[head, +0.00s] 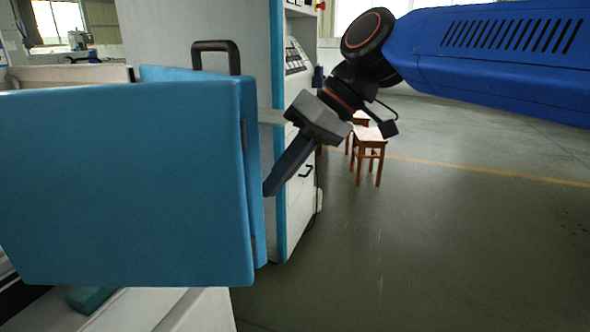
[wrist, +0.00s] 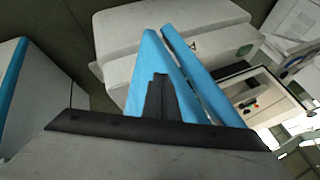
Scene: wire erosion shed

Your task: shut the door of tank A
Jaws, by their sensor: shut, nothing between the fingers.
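A blue door (head: 120,185) fills the left of the head view. It stands folded out from the machine, with a second blue panel behind it and dark hinges along its right edge. In the wrist view two blue panel edges (wrist: 209,85) run close side by side. My gripper (head: 268,190) is shut and empty, pointing down-left at the door's right edge. In the wrist view its dark fingers (wrist: 160,88) overlap the left blue panel; I cannot tell whether they touch it.
A tall grey-white cabinet (head: 297,215) with blue trim stands right behind the door. A black handle (head: 215,46) rises behind the door's top. Wooden stools (head: 369,148) stand farther back. The floor (head: 430,250) to the right is clear.

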